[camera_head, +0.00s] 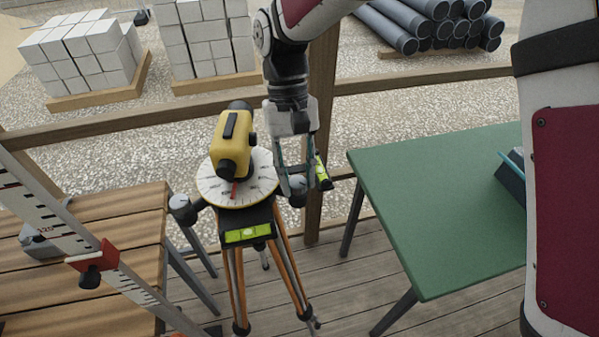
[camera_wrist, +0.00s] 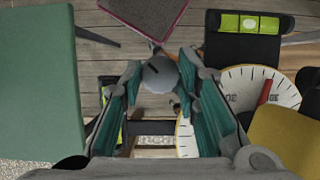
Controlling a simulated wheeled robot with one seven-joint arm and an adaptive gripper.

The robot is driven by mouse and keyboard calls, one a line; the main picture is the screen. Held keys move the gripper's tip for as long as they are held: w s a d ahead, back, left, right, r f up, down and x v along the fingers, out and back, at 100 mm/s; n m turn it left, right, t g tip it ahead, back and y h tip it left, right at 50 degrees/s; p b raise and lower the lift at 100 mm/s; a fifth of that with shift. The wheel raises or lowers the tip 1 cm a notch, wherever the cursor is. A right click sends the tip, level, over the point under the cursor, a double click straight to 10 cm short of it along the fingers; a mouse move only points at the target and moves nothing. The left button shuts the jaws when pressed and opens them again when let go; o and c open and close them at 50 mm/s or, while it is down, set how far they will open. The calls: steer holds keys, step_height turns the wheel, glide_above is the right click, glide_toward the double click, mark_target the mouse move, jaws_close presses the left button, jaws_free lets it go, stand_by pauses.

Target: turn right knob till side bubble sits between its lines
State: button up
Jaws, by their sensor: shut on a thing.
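The yellow level instrument (camera_head: 236,143) stands on a round white dial (camera_head: 209,188) on an orange-legged tripod (camera_head: 281,258). My gripper (camera_head: 292,188) points down at the dial's right side, shut on the grey right knob (camera_head: 297,195). In the wrist view the knob (camera_wrist: 160,75) sits between my fingertips (camera_wrist: 160,72), its dark slot facing up. The green side vial (camera_head: 321,172) is just right of my fingers; its bubble is too small to place against its lines. In the wrist view a finger partly hides this vial (camera_wrist: 109,84).
The front vial (camera_head: 248,234) is lit green, its bubble near the middle. A left knob (camera_head: 183,208) sits across the dial. A green table (camera_head: 440,205) stands right, and a wooden bench (camera_head: 125,222) and measuring staff (camera_head: 45,213) stand left.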

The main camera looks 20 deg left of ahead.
steer(key=shift+n+t+h+b, duration=0.3)
steer(key=shift+n+h, duration=0.1)
steer(key=shift+n, duration=1.2)
steer(key=o, duration=1.1)
steer(key=shift+o, duration=0.2)
steer(key=v, duration=1.2)
steer(key=shift+s, duration=0.25)
steer(key=shift+r, duration=0.1)
